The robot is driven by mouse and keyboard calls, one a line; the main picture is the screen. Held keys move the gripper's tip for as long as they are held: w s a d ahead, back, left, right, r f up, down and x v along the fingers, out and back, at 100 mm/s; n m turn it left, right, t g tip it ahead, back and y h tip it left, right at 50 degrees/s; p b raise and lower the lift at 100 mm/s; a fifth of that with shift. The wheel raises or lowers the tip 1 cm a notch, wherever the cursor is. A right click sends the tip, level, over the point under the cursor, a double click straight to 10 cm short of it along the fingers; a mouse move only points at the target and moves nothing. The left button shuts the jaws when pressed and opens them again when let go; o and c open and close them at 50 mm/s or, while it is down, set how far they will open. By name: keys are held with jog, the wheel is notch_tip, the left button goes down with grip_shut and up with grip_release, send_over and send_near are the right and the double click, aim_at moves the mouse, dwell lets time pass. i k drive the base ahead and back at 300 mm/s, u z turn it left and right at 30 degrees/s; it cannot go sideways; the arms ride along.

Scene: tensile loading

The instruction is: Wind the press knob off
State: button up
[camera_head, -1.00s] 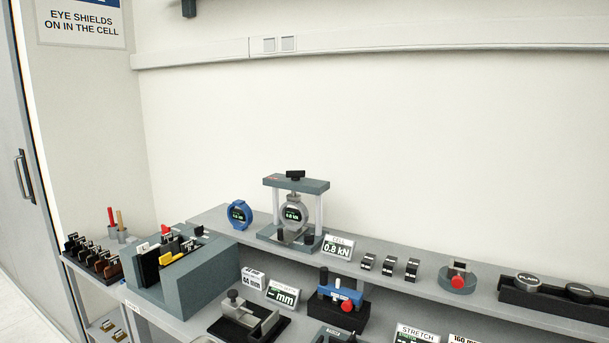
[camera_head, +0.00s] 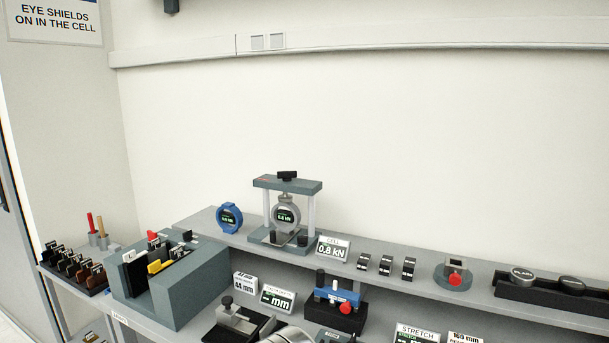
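The press (camera_head: 268,183) stands on the raised back shelf, a grey frame with two pale columns. Its black press knob (camera_head: 287,176) sits on top of the crossbar. A round grey gauge (camera_head: 286,215) with a small green-lit display is between the columns, under the knob's screw. The card beside the press (camera_head: 333,249) reads 0.8 kN. My gripper is not in view, and nothing touches the knob. A pale rounded metal shape (camera_head: 288,336) cuts into the bottom edge; I cannot tell which part it is.
A blue ring gauge (camera_head: 229,217) stands left of the press. Several dark clips (camera_head: 386,265) and a red-knobbed block (camera_head: 455,272) stand to the right. A grey block holder (camera_head: 190,285), a black-and-blue fixture (camera_head: 336,305) and display cards fill the lower bench. The wall above the press is clear.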

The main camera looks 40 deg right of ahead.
aim_at(287, 175)
jog(key=i, duration=1)
jog(key=z, duration=0.05)
